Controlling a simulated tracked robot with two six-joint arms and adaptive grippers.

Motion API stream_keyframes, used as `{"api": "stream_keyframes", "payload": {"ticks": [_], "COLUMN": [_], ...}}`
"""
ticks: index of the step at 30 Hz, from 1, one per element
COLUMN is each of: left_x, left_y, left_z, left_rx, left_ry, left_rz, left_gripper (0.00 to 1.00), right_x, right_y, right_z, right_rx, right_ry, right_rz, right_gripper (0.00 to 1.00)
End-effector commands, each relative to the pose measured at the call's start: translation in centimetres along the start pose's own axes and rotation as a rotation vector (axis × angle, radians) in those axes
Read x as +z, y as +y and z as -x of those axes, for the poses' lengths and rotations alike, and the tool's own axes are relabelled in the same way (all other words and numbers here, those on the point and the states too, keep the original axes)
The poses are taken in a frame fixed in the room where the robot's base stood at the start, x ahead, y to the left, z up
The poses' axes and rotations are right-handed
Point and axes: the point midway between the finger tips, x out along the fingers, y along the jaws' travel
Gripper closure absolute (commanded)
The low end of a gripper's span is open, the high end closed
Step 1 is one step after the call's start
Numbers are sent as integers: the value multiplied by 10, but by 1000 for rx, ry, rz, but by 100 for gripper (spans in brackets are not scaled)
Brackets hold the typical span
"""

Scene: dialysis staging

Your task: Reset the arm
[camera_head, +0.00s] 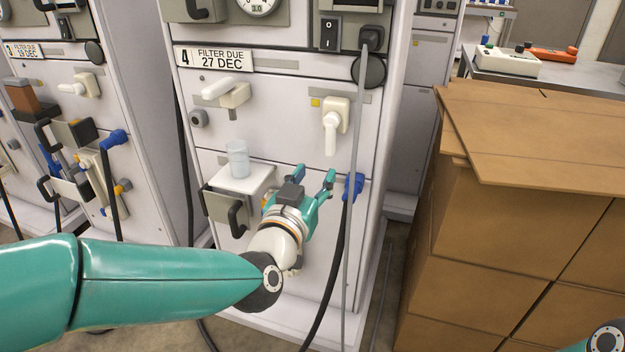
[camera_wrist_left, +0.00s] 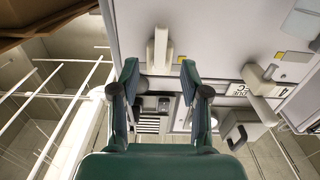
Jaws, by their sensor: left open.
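My left arm comes in from the left in the head view. Its teal gripper (camera_head: 314,178) is open and empty in front of the lower front of machine 4 (camera_head: 280,125). In the head view it is right of a small white shelf and below a white lever handle (camera_head: 331,133). In the left wrist view the open fingers (camera_wrist_left: 159,68) have nothing held between them, and the lever handle (camera_wrist_left: 160,48) shows beyond them. Only a teal piece of my right arm shows at the lower right corner of the head view; its gripper is not visible.
A clear cup (camera_head: 237,158) stands on the shelf (camera_head: 262,177). A blue connector (camera_head: 355,186) and a grey pole (camera_head: 354,150) are close right of the gripper. Stacked cardboard boxes (camera_head: 510,225) fill the right. Another machine (camera_head: 60,130) stands left.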

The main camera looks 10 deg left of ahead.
Motion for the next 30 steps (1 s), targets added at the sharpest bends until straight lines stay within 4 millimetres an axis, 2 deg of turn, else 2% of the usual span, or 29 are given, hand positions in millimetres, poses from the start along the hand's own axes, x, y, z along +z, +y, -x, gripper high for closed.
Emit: {"api": "stream_keyframes", "payload": {"ticks": [3,13,17,20,23,24,26,27,29,30], "left_x": [0,1,20,60,122,150,196,227,271,300], "left_y": [0,-2,-16,-31,-47,-52,-58,-61,-62,-63], "left_z": [5,5,-1,-10,-14,-14,-8,-2,11,23], "left_rx": [0,-4,-33,-64,-91,-94,-88,-82,-68,-57], "left_ry": [1,-2,-39,-116,-236,-293,-388,-454,-555,-622], "left_rz": [0,0,-6,-18,-38,-48,-57,-55,-42,-29], "left_gripper": [54,54,54,54,54,54,54,54,54,54], "right_x": [0,0,0,0,0,0,0,0,0,0], "right_y": [0,0,0,0,0,0,0,0,0,0], "right_z": [0,0,-1,-1,-1,-1,-1,0,0,0], "right_rx": [0,0,0,0,0,0,0,0,0,0], "right_ry": [0,0,0,0,0,0,0,0,0,0], "right_rz": [0,0,0,0,0,0,0,0,0,0], "right_gripper": [29,29,29,29,29,29,29,29,29,29]}}
